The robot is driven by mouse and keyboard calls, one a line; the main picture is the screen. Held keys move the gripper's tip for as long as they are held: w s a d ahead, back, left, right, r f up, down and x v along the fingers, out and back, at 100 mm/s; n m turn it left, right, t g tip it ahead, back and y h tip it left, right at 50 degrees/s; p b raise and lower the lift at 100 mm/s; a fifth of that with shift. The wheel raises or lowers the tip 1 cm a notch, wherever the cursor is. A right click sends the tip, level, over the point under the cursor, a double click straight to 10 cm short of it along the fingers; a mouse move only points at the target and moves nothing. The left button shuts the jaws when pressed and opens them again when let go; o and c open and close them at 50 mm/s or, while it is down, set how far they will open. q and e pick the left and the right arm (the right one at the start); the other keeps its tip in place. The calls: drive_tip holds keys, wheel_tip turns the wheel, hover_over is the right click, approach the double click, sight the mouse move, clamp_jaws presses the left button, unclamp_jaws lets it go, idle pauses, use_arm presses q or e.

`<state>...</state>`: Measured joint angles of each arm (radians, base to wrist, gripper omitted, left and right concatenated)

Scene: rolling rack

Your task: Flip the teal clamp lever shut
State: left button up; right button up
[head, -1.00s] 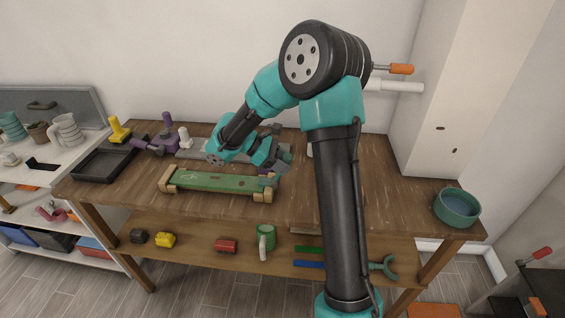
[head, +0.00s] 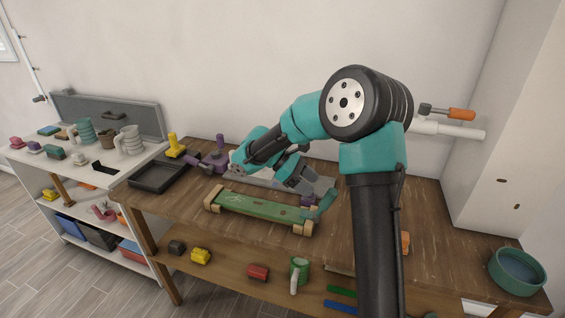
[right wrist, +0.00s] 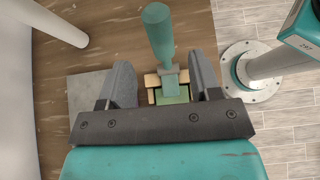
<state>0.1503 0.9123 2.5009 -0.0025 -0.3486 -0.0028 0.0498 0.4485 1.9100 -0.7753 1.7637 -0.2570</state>
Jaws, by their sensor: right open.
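The green board (head: 262,207) lies across wooden blocks on the bench. At its right end a teal lever (head: 326,203) slants upward and out; its lower part is crowded by a purple part (head: 308,199). In the right wrist view the teal lever (right wrist: 159,36) has a thick round handle pointing away from the board end. My right gripper (right wrist: 162,82) is open, with one grey finger on each side of the lever and a gap to each. In the head view my right gripper (head: 318,184) is just behind the lever. My left gripper is not in view.
Behind the board are a grey plate and a purple clamp-like piece (head: 216,158). A black tray (head: 160,175) and a yellow piece (head: 175,146) are at the bench's left. A teal bowl (head: 516,270) is at the right.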

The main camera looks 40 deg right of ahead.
drive_tip(key=v, duration=1)
